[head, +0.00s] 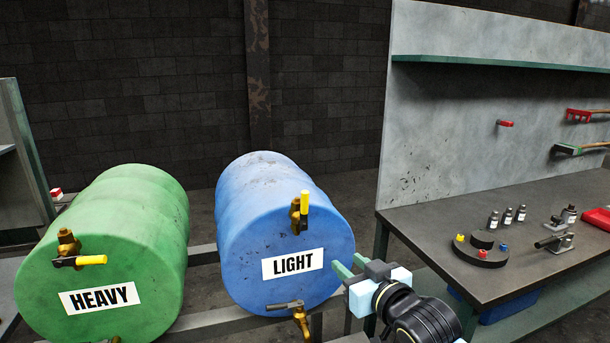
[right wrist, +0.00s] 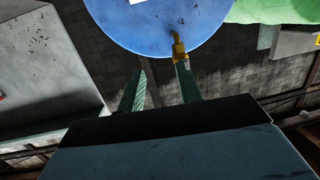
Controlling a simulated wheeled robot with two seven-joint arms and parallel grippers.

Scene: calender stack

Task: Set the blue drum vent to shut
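The blue drum (head: 240,215), labelled LIGHT, lies on its side with its round face toward me. Its vent (head: 299,215) sits high on that face, a brass valve with a yellow-tipped handle (head: 305,202) standing upright. My right gripper (head: 344,267) is open and empty, just right of the drum's lower right rim in the head view. In the right wrist view, turned upside down, the brass and yellow vent (right wrist: 178,46) shows just beyond one fingertip of my open gripper (right wrist: 160,76); whether they touch I cannot tell. My left gripper is not in view.
A green drum (head: 130,215) labelled HEAVY stands to the left, its vent handle (head: 90,260) horizontal. A tap (head: 298,312) with a dark lever is low on the blue drum. A workbench (head: 450,215) with small parts is at right.

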